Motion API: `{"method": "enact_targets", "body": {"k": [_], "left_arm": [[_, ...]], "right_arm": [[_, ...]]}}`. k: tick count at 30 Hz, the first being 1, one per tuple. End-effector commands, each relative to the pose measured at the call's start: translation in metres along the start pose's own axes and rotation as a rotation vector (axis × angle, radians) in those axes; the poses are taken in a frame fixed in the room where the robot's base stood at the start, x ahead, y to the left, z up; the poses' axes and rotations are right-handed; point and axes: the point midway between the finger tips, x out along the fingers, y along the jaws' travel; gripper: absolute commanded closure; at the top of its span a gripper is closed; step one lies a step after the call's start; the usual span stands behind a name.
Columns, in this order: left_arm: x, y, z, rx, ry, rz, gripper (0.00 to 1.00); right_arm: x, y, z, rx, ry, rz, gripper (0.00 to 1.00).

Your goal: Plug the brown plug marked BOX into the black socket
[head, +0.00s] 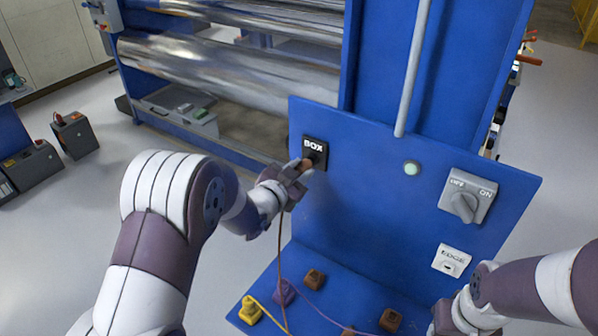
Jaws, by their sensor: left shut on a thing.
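The black socket (315,146) with the white word BOX is on the upright blue panel (372,190), at its upper left. My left gripper (297,172) is shut on a brown plug (307,164), held right at the lower part of this socket. I cannot tell whether the plug is in the socket or just in front of it. A thin brown cable (279,245) hangs from the gripper to the blue shelf. The marking on the plug is hidden. My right gripper (441,319) is low at the right, near the shelf; its fingers are too unclear to read.
A white socket marked EDGE (451,260), an OFF/ON rotary switch (466,197) and a pale round button (412,168) are on the panel. Yellow (250,310), purple (284,292) and several brown plugs (314,279) lie on the shelf (345,295). Metal rollers (215,70) are behind.

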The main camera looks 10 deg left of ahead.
Motion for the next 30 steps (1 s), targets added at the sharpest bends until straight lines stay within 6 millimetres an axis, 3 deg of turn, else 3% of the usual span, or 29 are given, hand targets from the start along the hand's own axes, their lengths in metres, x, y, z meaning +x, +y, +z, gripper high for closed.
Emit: {"method": "enact_targets", "body": {"k": [30], "left_arm": [[0.0049,-0.0003,-0.0008,0.0,0.0,0.0,1.0]], "right_arm": [[0.0096,0.0,0.0011,0.0,0.0,0.0,0.57]]}}
